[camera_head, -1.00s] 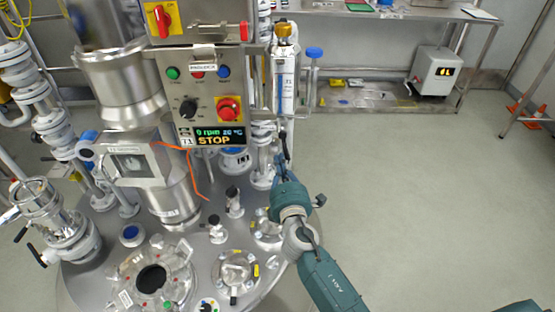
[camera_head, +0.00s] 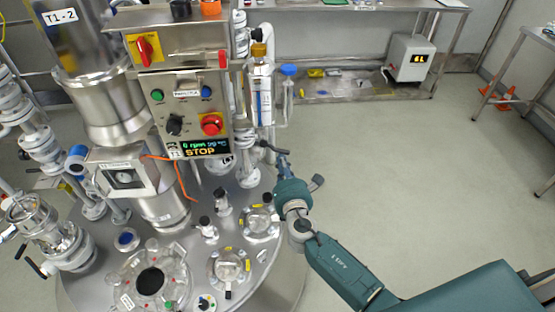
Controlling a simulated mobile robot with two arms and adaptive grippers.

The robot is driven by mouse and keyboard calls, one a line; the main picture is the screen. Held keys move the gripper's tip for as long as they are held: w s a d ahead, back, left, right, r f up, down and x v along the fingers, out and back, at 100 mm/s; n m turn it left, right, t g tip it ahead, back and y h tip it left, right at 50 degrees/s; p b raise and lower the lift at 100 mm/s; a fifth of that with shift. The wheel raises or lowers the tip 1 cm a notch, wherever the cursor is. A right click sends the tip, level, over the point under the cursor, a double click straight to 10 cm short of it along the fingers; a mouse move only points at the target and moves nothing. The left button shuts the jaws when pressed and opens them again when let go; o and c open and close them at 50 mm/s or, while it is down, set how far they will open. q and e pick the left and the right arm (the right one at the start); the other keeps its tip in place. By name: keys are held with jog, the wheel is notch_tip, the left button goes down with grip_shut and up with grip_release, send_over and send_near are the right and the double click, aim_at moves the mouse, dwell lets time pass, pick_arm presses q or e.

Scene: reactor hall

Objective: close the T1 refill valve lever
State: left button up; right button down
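The dark valve lever (camera_head: 271,148) sits below the clear graduated cylinder with the blue scale, to the right of the T1 control box. It lies close to level, slanting slightly down to the right. My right gripper (camera_head: 281,162) is at the lever's right end, just below it. Its fingers are small and dark here, so I cannot tell whether they touch the lever or how far they are apart. My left gripper is not in view.
The control box (camera_head: 187,102) with its STOP display stands left of the lever. The steel vessel lid (camera_head: 190,262) with several ports and fittings spreads below. A steel bench (camera_head: 340,97) stands at the back.

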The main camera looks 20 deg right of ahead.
jog(key=shift+s+d+r+p, duration=0.1)
jog(key=shift+d+r+p, duration=0.2)
jog(key=shift+r, duration=0.2)
jog(key=shift+s+d+r+p, duration=0.1)
jog(key=shift+d+r+p, duration=0.2)
jog(key=shift+r, duration=0.3)
